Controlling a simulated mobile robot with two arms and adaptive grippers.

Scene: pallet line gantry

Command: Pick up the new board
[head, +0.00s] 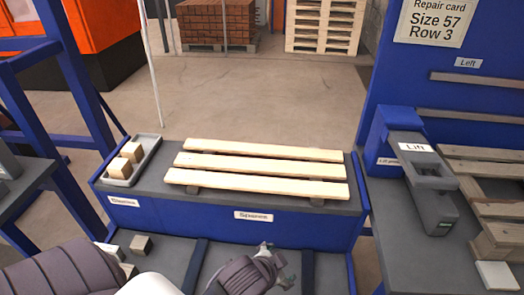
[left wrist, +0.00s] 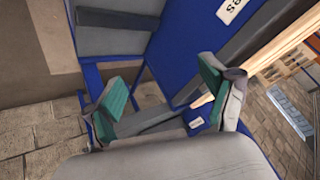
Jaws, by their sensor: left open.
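Three pale new boards lie side by side on the spares stand (head: 240,215): a rear board (head: 260,150), a middle board (head: 258,166) and a front board (head: 255,184). My left gripper (head: 276,266) is low in front of the stand, below its "Spares" label (head: 253,215), apart from the boards. In the left wrist view the left gripper (left wrist: 162,92) is open and empty, with green pads on both fingers. My right gripper is not in view.
A grey tray with wooden blocks (head: 132,162) sits at the stand's left end. At right are a grey lift tool (head: 430,185) and a slatted pallet (head: 495,200) on a bench. Blue posts stand at left. Floor behind the stand is clear.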

